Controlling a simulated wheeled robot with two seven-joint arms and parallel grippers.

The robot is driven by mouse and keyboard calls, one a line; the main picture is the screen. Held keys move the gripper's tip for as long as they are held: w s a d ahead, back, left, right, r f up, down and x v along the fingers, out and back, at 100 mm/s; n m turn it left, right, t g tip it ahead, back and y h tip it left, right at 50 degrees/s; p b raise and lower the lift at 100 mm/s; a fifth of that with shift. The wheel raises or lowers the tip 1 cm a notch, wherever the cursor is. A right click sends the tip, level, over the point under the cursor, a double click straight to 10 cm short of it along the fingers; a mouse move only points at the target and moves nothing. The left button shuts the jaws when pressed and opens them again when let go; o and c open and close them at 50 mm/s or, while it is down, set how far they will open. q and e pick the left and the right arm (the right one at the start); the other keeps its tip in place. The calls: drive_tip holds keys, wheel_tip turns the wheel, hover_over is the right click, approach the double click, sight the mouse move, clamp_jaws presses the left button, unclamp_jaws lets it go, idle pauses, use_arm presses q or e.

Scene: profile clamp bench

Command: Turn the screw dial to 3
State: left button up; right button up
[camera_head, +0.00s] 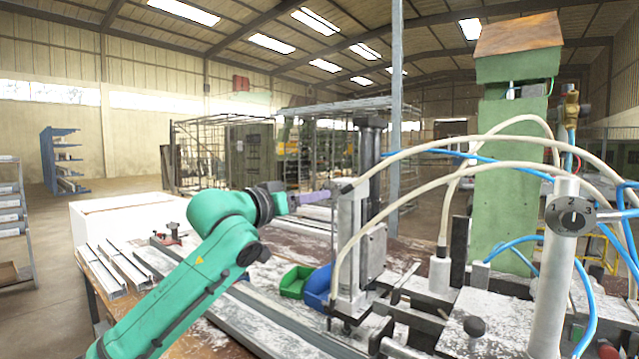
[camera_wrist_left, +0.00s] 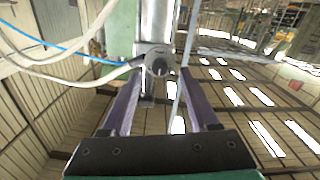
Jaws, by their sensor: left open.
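The screw dial (camera_head: 572,216) is a round grey disc on a pale upright cylinder at the right of the head view. The numbers 2 and 3 show on its face, 2 near the top and 3 to its right. A short light mark stands near its middle, roughly upright; its exact setting is hard to read. My left gripper (camera_head: 318,197) has purple fingers and is well left of the dial, by the clamp column. My right gripper is out of view.
A grey metal clamp column (camera_head: 350,245) and pale hoses (camera_head: 440,145) stand between my left gripper and the dial. A green bin (camera_head: 295,282) and a blue bin (camera_head: 317,288) sit on the bench. Aluminium profiles (camera_head: 105,270) lie at the left.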

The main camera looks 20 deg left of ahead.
use_arm(q)
drive_tip(key=x, duration=0.3)
drive_tip(key=shift+r+p, duration=0.15)
drive_tip(key=shift+p, duration=0.25)
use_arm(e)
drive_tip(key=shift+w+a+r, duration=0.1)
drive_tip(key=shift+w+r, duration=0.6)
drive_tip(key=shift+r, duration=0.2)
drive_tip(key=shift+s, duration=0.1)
use_arm(q)
drive_tip(key=shift+w, duration=0.1)
drive_tip(key=shift+c, duration=1)
clamp_jaws()
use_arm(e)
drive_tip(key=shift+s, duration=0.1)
